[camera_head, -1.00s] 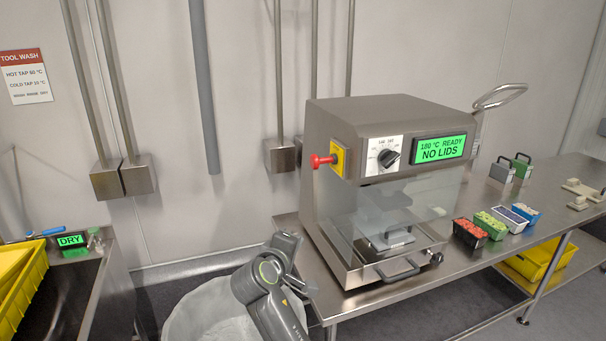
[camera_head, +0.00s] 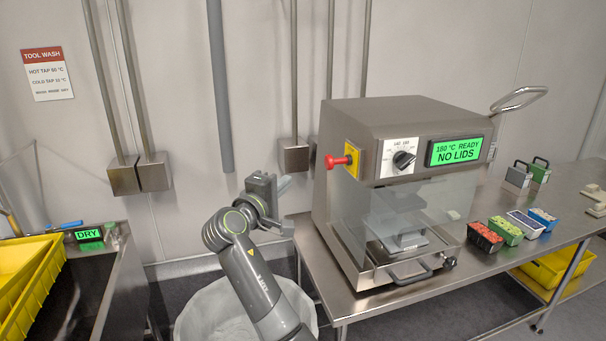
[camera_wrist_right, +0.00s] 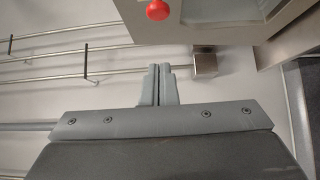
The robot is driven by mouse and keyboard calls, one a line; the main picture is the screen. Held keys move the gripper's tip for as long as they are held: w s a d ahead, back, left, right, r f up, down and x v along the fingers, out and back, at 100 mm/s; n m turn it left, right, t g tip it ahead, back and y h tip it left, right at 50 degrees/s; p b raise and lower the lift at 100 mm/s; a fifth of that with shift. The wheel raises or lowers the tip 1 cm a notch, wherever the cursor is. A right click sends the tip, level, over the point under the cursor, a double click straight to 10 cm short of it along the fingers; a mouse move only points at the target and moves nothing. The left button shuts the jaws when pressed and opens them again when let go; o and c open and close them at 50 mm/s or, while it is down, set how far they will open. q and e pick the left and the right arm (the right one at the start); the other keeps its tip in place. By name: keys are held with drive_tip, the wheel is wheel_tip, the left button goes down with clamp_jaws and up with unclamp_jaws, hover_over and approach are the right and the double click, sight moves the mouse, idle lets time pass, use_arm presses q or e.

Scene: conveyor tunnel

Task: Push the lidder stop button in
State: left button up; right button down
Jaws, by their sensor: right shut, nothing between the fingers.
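My right gripper (camera_wrist_right: 158,68) is shut and empty. In the head view my right gripper (camera_head: 283,184) is left of and a little below the button. My left gripper is not in view.
A bin with a pale liner (camera_head: 205,310) stands below my right arm. Small filled trays (camera_head: 507,230) sit on the steel bench (camera_head: 480,265) right of the lidder. A sink with yellow crates (camera_head: 30,280) is at left. Pipes with a steel box (camera_head: 293,155) run behind.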

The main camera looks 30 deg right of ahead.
sight(327, 164)
drive_tip(key=w+d+p, duration=0.1)
drive_tip(key=d, duration=0.3)
drive_tip(key=w+d+p, duration=0.1)
drive_tip(key=d+p, duration=0.1)
drive_tip(key=d, duration=0.2)
drive_tip(key=w+d+p, duration=0.2)
drive_tip(key=d, duration=0.2)
drive_tip(key=shift+r, duration=0.1)
drive_tip(key=shift+s+d+p, duration=0.25)
drive_tip(key=shift+d+p, duration=0.05)
drive_tip(key=shift+d, duration=0.6)
drive_tip(key=shift+a, duration=0.1)
